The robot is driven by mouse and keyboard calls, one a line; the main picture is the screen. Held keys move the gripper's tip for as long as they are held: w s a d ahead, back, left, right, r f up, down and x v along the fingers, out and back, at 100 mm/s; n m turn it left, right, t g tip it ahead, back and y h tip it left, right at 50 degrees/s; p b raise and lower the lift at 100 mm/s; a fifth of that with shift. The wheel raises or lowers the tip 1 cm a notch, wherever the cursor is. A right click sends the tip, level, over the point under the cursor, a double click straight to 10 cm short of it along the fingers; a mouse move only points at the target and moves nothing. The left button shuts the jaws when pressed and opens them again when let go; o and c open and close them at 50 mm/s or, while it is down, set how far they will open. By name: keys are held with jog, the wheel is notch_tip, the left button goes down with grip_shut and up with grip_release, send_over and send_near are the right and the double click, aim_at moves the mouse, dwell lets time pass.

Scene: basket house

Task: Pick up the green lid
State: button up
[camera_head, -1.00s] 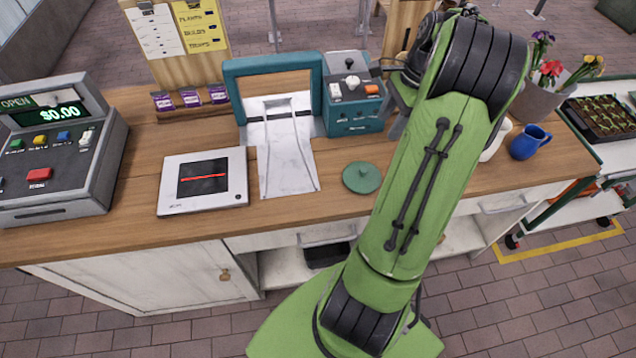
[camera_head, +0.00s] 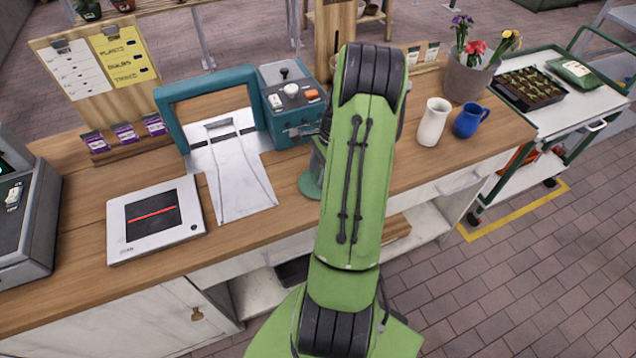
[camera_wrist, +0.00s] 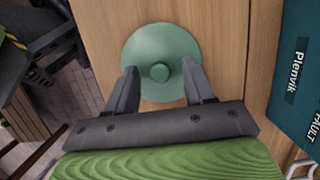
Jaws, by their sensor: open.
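The green lid (camera_wrist: 161,50) is a round disc with a small knob in its middle, and it lies on the wooden counter. In the wrist view my gripper (camera_wrist: 160,78) is open, with one dark finger on each side below the knob. The fingers overlap the lid's near part in the picture; I cannot tell whether they touch it. In the head view the lid (camera_head: 309,183) is partly hidden behind my green arm.
A teal machine (camera_head: 291,105) stands just behind the lid. A metal chute (camera_head: 238,178) and a white scanner pad (camera_head: 155,220) lie to its left. A white vase (camera_head: 432,123) and a blue mug (camera_head: 469,121) stand to the right. The counter's front edge is near.

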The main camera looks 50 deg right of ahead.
grip_shut()
dwell(0.3)
